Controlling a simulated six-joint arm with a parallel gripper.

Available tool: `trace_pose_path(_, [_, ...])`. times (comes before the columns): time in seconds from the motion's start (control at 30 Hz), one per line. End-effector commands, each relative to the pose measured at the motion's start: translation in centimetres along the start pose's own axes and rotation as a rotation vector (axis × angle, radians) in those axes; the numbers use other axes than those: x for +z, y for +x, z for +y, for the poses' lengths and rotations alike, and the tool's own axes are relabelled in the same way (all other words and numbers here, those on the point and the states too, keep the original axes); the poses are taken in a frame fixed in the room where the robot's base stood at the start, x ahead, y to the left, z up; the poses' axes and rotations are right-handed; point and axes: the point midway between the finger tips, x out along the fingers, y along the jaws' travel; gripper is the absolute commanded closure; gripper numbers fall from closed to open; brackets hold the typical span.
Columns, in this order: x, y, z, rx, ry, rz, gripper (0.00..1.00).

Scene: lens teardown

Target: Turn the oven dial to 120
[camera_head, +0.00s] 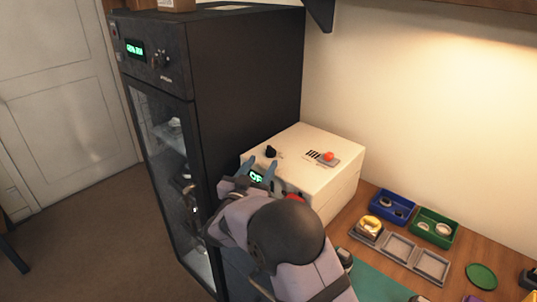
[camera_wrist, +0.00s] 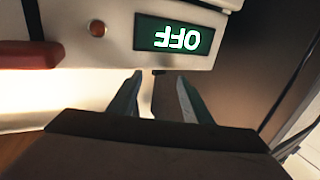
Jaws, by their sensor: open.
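The oven (camera_head: 318,172) is a white box beside the tall black cabinet. Its green display (camera_head: 257,176) reads OFF; it shows upside down in the wrist view (camera_wrist: 175,37). A black knob (camera_head: 270,152) stands on the top of the box near its front edge and looks like the dial; its marks are too small to read. My gripper (camera_head: 259,165) is open at the front of the box, its two fingertips apart near the display and below the knob. In the wrist view the open fingers (camera_wrist: 158,80) point at the panel edge, with nothing held between them.
A red handle (camera_wrist: 30,55) and a small round reddish button (camera_wrist: 97,28) are on the oven front. A red-orange button (camera_head: 328,156) is on top. Blue (camera_head: 407,217) and green (camera_head: 450,241) bins and a grey tray (camera_head: 410,260) lie right on the bench. The cabinet (camera_head: 245,80) stands close left.

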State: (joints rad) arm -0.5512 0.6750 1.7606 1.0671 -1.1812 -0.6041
Motion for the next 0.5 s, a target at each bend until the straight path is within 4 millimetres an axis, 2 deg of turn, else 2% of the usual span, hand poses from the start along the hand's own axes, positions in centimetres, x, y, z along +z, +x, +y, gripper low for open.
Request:
trace_pose_path(0.3, [-0.1, 4.0, 0.1, 0.002, -0.001, -0.001, 0.55])
trace_pose_path(0.5, [-0.1, 5.9, 0.1, 0.001, 0.0, -0.001, 0.55])
